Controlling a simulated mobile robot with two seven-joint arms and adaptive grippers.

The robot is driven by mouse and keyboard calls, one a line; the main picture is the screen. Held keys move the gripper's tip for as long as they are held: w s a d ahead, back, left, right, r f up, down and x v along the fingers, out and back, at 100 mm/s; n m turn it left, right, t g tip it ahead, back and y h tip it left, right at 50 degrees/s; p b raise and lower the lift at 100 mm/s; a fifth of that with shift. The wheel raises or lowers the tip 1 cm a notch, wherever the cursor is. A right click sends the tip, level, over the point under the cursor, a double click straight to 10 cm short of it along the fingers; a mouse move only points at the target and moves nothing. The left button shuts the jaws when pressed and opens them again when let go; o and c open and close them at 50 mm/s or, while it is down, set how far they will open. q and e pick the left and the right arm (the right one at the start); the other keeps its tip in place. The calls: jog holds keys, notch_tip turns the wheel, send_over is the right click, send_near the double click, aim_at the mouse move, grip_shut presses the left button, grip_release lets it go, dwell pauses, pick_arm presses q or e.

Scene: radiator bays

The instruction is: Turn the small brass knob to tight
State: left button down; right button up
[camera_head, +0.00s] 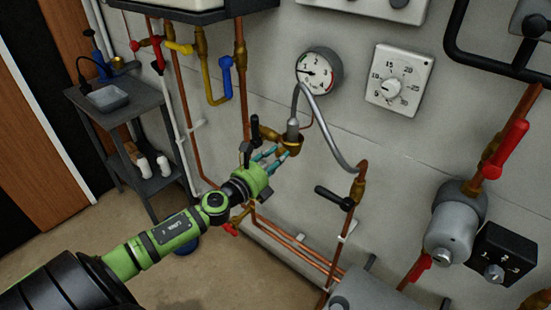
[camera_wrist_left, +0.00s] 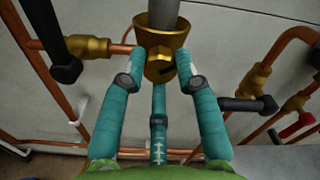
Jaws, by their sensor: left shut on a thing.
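The small brass knob (camera_wrist_left: 159,68) shows in the left wrist view below a flared brass fitting (camera_wrist_left: 162,33), with a short dark mark on its face. My left gripper (camera_wrist_left: 164,72) has its teal fingers closed on the knob, one at each side and one below. In the head view my left gripper (camera_head: 281,151) reaches up to the brass fitting (camera_head: 293,143) under the grey hose end. The fingers hide much of the knob there. I cannot tell which way the mark counts as tight. My right gripper is not in view.
A black-handled valve (camera_head: 255,131) is close to the left of the gripper, and another black lever (camera_head: 334,198) is to its right. A grey hose (camera_head: 328,125) arches above. A gauge (camera_head: 319,72) and a dial (camera_head: 399,81) are on the wall. Copper pipes run below.

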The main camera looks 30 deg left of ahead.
pick_arm(q)
jog(key=shift+s+d+f+m, duration=0.1)
jog(key=shift+f+m, duration=0.1)
jog(key=shift+m, duration=1.45)
jog(key=shift+f+m, duration=0.15)
jog(key=shift+m, duration=1.5)
jog(key=shift+f, duration=0.1)
jog(key=c, duration=0.9)
grip_release()
jog(key=s+a, duration=0.1)
jog(key=s, duration=1)
jog(key=shift+s, duration=0.35)
